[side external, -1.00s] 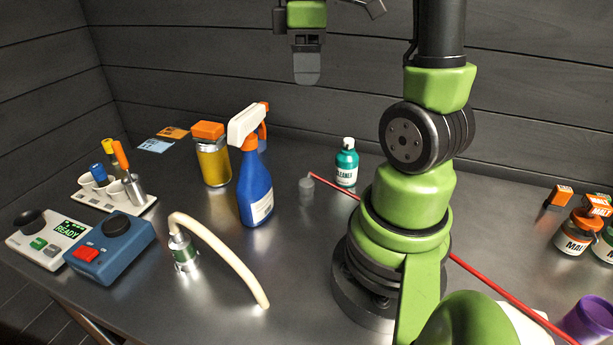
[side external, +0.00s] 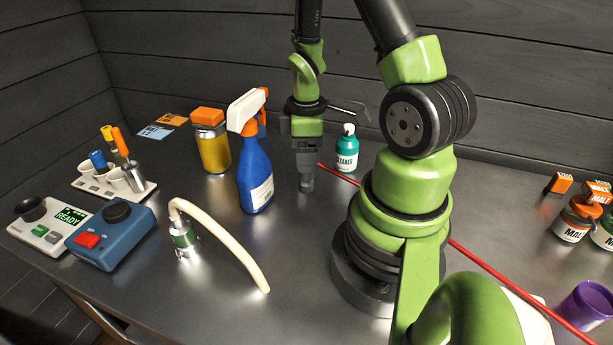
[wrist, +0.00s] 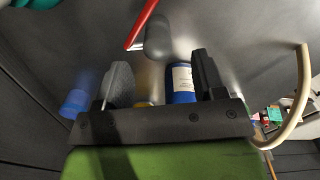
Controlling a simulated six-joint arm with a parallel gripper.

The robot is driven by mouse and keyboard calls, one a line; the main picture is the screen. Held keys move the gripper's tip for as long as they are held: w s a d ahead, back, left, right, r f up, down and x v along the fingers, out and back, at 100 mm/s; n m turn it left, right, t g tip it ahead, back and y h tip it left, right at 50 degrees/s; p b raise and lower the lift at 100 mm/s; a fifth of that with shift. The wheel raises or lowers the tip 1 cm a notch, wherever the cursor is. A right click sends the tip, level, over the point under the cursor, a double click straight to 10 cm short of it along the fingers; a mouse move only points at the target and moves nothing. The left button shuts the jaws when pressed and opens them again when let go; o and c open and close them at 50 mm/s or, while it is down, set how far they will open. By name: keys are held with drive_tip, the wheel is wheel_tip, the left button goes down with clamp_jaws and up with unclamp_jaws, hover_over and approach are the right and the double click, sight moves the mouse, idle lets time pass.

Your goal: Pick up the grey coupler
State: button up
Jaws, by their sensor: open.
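The grey coupler (side external: 306,184) stands on the metal table at the end of a red hose (side external: 338,175). My gripper (side external: 306,169) is over it, pointing down, and hides its upper part in the side view. In the wrist view the coupler (wrist: 158,38) shows just beyond my open fingertips (wrist: 160,72), in line with the gap. The red hose (wrist: 143,24) runs up from it. Whether the fingers touch the coupler cannot be told.
A blue spray bottle (side external: 255,180) stands close left of my gripper, and a teal cleaner bottle (side external: 346,155) close right behind it. A cream hose (side external: 235,245) with a metal fitting lies in front to the left. The table just in front of the coupler is clear.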

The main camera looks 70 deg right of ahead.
sight(306, 178)
drive_tip(key=shift+s+d+f, duration=0.1)
drive_tip(key=shift+f, duration=1.25)
drive_tip(key=shift+s+d+f, duration=0.1)
drive_tip(key=shift+f, duration=1.2)
drive_tip(key=shift+w, duration=0.1)
drive_tip(key=c, duration=1)
